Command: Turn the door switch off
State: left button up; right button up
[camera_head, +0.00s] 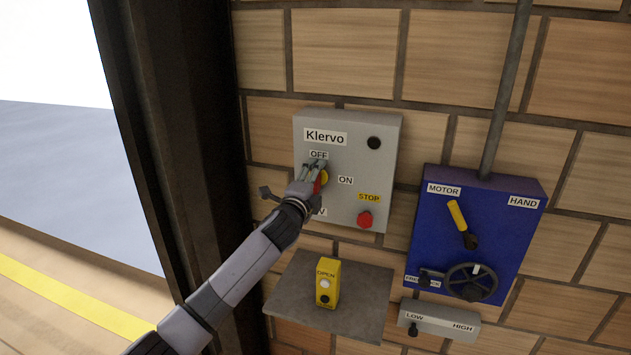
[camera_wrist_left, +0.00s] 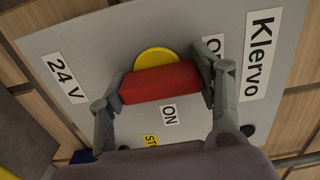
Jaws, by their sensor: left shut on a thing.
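The door switch is a red handle (camera_wrist_left: 160,85) on a yellow round base (camera_wrist_left: 153,57), set in a grey panel (camera_head: 345,205) marked "Klervo". In the head view the handle (camera_head: 319,184) is partly hidden by my left gripper (camera_head: 315,174). In the left wrist view my left gripper (camera_wrist_left: 165,90) is shut on the handle, one finger at each end. The "OFF" label (camera_head: 318,154) is above the switch, and the "ON" label (camera_head: 345,180) is to its right. In the wrist view the handle's right end lies toward "OFF", which a finger partly covers. My right gripper is not in view.
The panel also has a red stop button (camera_head: 365,219) and a black knob (camera_head: 374,143). A blue motor box (camera_head: 430,235) with a handwheel is to the right. A yellow button box (camera_head: 327,283) stands out below. A dark post (camera_head: 185,150) is at left.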

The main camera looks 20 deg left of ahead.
pick_arm(q)
jog(key=o, duration=1.2)
jog(key=shift+c, duration=0.2)
jog(key=s, duration=1.2)
jog(key=shift+a, duration=0.25)
